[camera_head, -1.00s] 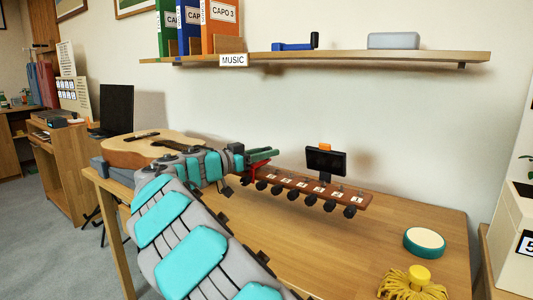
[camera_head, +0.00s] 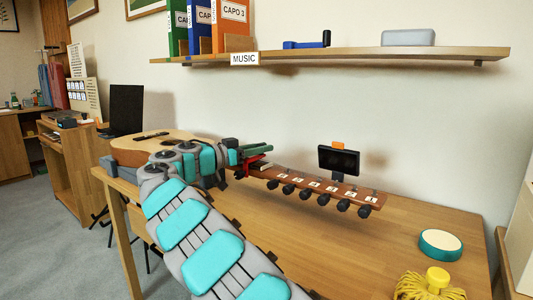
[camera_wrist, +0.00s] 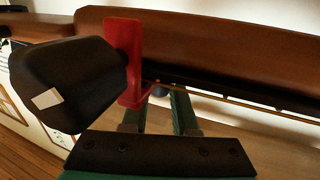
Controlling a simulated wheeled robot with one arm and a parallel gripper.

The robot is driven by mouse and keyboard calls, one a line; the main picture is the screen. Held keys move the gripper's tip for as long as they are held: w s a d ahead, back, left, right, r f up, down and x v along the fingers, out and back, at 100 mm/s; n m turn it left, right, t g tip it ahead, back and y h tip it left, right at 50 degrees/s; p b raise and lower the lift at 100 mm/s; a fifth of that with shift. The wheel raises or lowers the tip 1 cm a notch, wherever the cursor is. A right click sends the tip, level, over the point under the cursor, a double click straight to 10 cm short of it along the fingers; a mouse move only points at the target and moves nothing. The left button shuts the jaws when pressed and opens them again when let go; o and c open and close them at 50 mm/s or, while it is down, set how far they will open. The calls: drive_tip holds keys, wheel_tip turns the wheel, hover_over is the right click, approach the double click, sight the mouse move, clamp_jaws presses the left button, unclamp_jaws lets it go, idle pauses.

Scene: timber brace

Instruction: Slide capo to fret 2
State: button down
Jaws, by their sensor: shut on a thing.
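The guitar (camera_head: 160,147) lies on the wooden table, its neck pointing right to a brown headstock (camera_head: 325,190) with black tuning pegs and small white labels. The red capo (camera_head: 256,159) sits on the neck left of the headstock. In the wrist view the red capo (camera_wrist: 124,62) stands against the brown neck (camera_wrist: 220,50). My gripper (camera_head: 257,149), with green fingers, is shut at the capo; its fingers also show in the wrist view (camera_wrist: 178,108). My arm hides part of the neck, and I cannot read the fret number.
A black clip-on device (camera_head: 338,160) stands on the headstock. A teal-rimmed round object (camera_head: 440,244) and a yellow stringy item (camera_head: 430,287) lie on the table's right. A shelf (camera_head: 390,54) with binders hangs above.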

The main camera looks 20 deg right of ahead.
drive_tip(key=shift+w+a, duration=0.3)
drive_tip(key=shift+w, duration=0.15)
drive_tip(key=c, duration=0.7)
unclamp_jaws()
drive_tip(key=shift+a, duration=0.1)
drive_tip(key=b+v, duration=0.1)
drive_tip(key=v, duration=0.6)
drive_tip(key=shift+s+a, duration=0.15)
drive_tip(key=shift+a, duration=0.2)
